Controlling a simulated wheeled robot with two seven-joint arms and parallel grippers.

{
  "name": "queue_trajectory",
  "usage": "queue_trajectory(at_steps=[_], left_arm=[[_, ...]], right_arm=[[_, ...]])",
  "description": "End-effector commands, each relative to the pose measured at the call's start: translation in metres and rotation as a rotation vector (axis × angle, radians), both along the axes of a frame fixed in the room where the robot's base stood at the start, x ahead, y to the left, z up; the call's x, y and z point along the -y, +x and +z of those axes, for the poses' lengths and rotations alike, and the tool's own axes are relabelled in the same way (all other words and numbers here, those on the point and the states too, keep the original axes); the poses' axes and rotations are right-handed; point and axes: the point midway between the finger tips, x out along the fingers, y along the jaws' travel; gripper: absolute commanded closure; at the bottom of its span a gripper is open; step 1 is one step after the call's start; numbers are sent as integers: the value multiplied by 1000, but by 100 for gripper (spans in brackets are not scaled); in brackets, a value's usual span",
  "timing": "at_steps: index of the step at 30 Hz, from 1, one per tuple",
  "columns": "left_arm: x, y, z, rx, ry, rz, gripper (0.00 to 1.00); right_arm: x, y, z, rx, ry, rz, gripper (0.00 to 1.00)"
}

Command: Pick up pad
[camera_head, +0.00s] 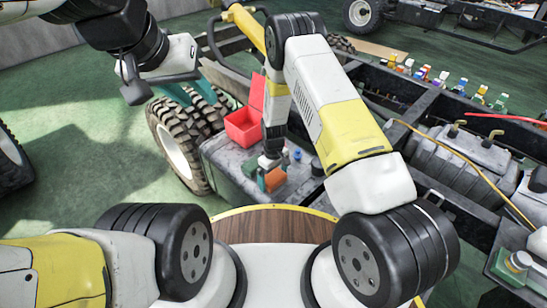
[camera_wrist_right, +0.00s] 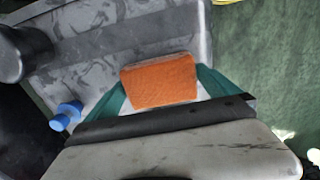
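The pad is a small orange block. It shows in the right wrist view (camera_wrist_right: 160,82) between the two teal fingers of my right gripper (camera_wrist_right: 160,85), which meet its left and right sides. In the head view the pad (camera_head: 274,180) is low over the grey box top, beside a teal finger of my right gripper (camera_head: 266,168). I cannot tell whether the pad touches the surface. My left gripper (camera_head: 190,92) is at the upper left of the head view, with its teal fingers apart and empty, well away from the pad.
A red open box (camera_head: 243,128) stands on the grey box top (camera_head: 228,166), behind the pad. A small blue part (camera_wrist_right: 66,115) lies to the left in the wrist view. Wheels, a dark chassis frame (camera_head: 425,98) and several small coloured bottles are around.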

Motion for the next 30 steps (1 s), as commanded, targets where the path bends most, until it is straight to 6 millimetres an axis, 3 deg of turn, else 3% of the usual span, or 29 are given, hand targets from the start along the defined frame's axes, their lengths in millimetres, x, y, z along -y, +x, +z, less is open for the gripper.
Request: queue_trajectory(at_steps=[1, 7, 17, 26, 30], left_arm=[[0, 0, 0, 0, 0, 0, 64], [0, 0, 0, 0, 0, 0, 64], [0, 0, 0, 0, 0, 0, 64], [0, 0, 0, 0, 0, 0, 64], [0, 0, 0, 0, 0, 0, 64]], right_arm=[[0, 0, 0, 0, 0, 0, 10], [0, 0, 0, 0, 0, 0, 49], [0, 0, 4, 0, 0, 0, 49], [0, 0, 40, 3, 1, 1, 49], [4, -33, 39, -5, -1, 0, 49]])
